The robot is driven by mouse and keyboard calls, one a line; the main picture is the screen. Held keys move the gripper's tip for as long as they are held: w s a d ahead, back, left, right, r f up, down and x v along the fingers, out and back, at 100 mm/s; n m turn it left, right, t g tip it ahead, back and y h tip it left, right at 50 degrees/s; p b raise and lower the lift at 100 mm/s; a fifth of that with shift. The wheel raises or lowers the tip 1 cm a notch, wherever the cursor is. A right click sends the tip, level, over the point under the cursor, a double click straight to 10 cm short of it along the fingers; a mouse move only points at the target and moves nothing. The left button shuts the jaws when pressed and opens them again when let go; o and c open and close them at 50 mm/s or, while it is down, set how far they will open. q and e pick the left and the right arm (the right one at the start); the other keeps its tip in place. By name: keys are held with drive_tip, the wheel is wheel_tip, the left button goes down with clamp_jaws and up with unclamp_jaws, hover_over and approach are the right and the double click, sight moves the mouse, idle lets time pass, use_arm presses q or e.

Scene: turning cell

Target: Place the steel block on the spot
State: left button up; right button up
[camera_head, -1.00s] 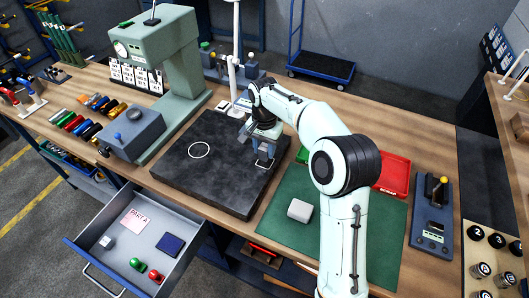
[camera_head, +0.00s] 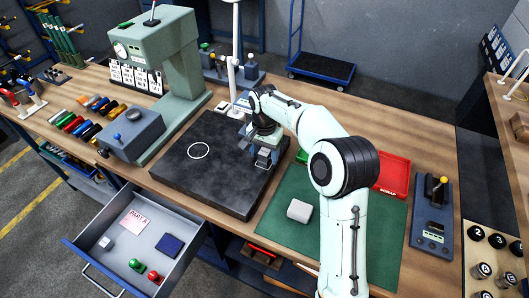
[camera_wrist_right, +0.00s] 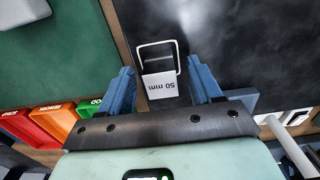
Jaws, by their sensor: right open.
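A pale block marked "50 mm" (camera_wrist_right: 160,86) stands on the dark plate (camera_head: 210,190), beside or partly inside a thin white square outline (camera_wrist_right: 158,43). My right gripper (camera_head: 264,160) is open above the plate's right part. In the right wrist view its blue fingers (camera_wrist_right: 164,88) are on either side of the block, with gaps showing. In the head view the gripper mostly hides the block. I cannot tell for sure that the marked block is steel. My left gripper is not in view.
Another light grey block (camera_head: 299,210) lies on the green mat (camera_head: 283,226). A red scrap bin (camera_head: 393,175) stands behind my arm. A green press (camera_head: 175,70) rises behind the plate. An open drawer (camera_head: 187,212) juts out in front. The plate around the ring is clear.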

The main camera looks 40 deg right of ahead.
sight(264, 152)
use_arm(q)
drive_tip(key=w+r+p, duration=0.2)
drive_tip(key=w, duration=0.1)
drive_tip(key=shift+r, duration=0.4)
use_arm(e)
wheel_tip(264, 152, up, 12)
drive_tip(key=shift+r, duration=0.2)
drive_tip(key=shift+f, duration=0.1)
